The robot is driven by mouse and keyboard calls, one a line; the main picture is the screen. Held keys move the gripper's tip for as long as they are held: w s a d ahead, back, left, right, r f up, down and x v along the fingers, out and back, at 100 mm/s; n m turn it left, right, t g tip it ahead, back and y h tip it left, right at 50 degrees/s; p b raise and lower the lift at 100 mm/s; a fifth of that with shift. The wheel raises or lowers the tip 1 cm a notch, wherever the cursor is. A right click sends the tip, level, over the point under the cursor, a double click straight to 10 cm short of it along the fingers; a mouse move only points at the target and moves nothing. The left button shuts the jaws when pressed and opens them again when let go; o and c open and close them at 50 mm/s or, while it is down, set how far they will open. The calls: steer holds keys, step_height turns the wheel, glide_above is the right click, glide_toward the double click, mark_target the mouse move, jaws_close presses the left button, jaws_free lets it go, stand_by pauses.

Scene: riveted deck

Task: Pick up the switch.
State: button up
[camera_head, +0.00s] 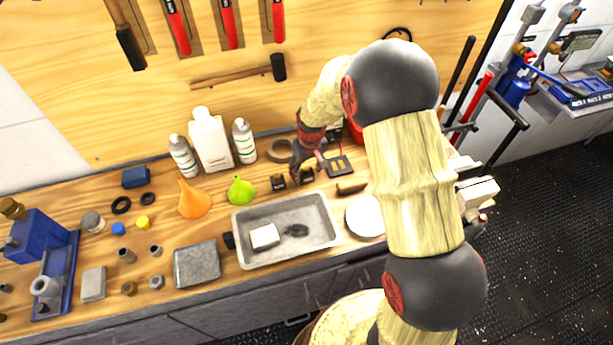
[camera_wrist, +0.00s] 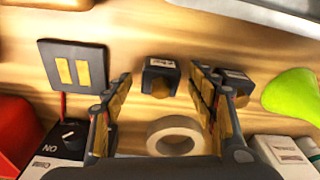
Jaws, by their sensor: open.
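A square dark plate with two gold rocker-like faces (camera_head: 340,166) lies flat on the wooden bench; it looks like the switch. It also shows at upper left in the wrist view (camera_wrist: 73,66), outside my fingers. My gripper (camera_head: 308,160) is open and empty above the bench, pointing down, just left of the plate in the head view. In the wrist view its two fingers (camera_wrist: 162,82) stand on either side of a small black block (camera_wrist: 161,76). A second small black block (camera_wrist: 236,84) is by the right finger. A black box marked ON with a knob (camera_wrist: 68,136) is partly hidden.
A tape roll (camera_wrist: 175,136) lies close to my fingers. A green funnel (camera_head: 241,191), orange funnel (camera_head: 194,200) and bottles (camera_head: 210,142) stand left. A metal tray (camera_head: 328,239) with small items is in front. A red object (camera_wrist: 16,130) is near the plate. Tools hang on the back panel.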

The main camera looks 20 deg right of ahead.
steer(key=shift+f, duration=0.1)
steer(key=shift+c, duration=1.3)
steer(key=c, duration=1.1)
